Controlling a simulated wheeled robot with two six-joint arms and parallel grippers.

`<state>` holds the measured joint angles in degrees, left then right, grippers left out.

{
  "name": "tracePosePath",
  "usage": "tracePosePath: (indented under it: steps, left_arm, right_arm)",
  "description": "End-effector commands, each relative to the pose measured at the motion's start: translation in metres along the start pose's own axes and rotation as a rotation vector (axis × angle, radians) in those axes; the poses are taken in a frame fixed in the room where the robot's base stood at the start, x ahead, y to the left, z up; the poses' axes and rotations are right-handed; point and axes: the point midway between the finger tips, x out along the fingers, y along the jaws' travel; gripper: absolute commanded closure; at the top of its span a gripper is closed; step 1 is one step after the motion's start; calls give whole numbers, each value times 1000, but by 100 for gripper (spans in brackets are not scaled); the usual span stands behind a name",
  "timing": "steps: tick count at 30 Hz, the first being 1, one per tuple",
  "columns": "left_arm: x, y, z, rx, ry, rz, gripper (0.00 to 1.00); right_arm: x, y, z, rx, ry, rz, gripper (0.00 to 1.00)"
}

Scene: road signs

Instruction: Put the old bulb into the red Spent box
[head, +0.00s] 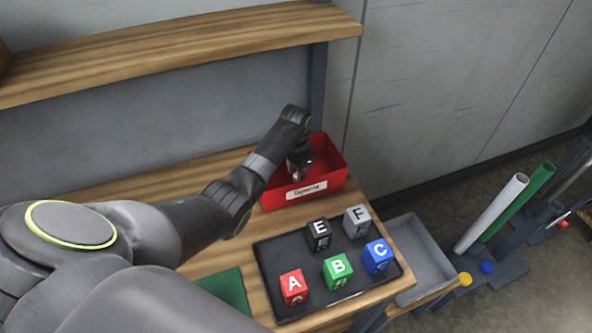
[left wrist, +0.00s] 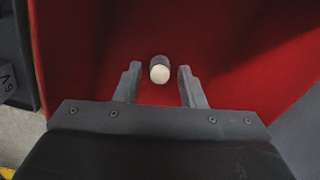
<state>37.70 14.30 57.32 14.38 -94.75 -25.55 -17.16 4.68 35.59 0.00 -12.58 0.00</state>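The red box (head: 330,185) stands at the back right of the wooden table, with a white label on its front that is too small to read surely. My left gripper (head: 297,170) reaches down into it. In the left wrist view my left gripper (left wrist: 158,88) is open, its two fingers apart over the red inside of the box. A small bulb (left wrist: 160,70) with a white round end and a dark grey body shows between and just beyond the fingertips, with a gap on each side. Whether it touches the box floor cannot be told. My right gripper is not in view.
A black tray (head: 264,262) in front of the box holds several lettered cubes. A grey bin (head: 422,262) is right of the table. A green mat (head: 226,290) lies left of the tray. A wooden shelf (head: 180,45) runs above the table's back.

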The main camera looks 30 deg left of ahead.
Motion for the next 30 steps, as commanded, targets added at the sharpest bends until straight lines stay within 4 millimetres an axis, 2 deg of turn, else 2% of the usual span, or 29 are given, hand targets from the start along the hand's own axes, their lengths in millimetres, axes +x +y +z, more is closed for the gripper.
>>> tracePosePath:
  steps: [9,14,17,27,30]
  left_arm:
    - [-1,0,0,0,0,0,58]
    - [-12,-1,-1,0,3,-2,58]
    - [-26,-1,-1,0,3,-2,58]
    - [-98,-1,-1,0,3,-3,58]
    - [-116,0,0,-1,1,0,58]
  right_arm:
    - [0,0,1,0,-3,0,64]
    - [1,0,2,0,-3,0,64]
    - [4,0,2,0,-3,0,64]
    - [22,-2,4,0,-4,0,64]
    - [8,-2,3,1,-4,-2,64]
